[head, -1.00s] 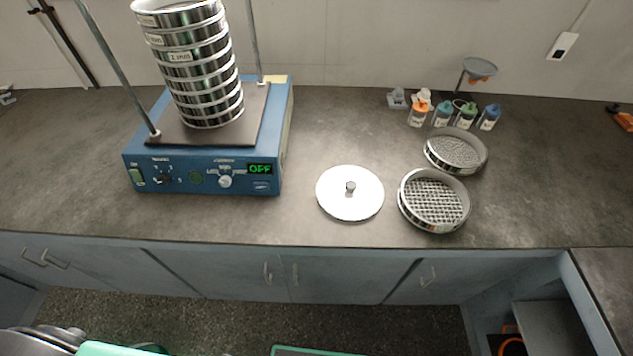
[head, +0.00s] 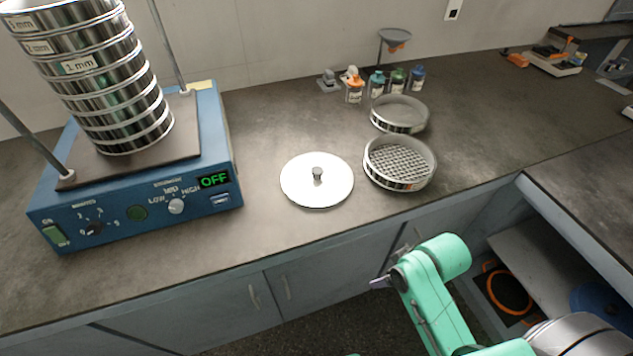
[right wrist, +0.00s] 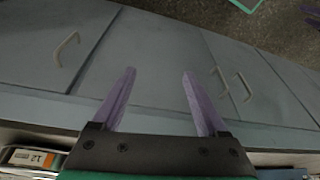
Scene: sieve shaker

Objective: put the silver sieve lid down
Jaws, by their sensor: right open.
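The silver sieve lid (head: 330,191) lies flat on the dark counter with its small knob (head: 317,174) facing up. It is between the blue shaker and the coarse-mesh sieve, and nothing holds it. My right gripper (head: 378,283) is below the counter's front edge, in front of the cabinet doors and apart from the lid. In the right wrist view its two purple fingers (right wrist: 158,92) are spread with nothing between them. My left gripper is in neither current view.
The blue shaker (head: 140,205) with a sieve stack (head: 100,85) stands at left. A coarse-mesh sieve (head: 400,184) and a finer one (head: 400,125) sit right of the lid. Several small bottles (head: 376,84) stand behind. The counter's front edge (head: 300,249) lies between my right gripper and the lid.

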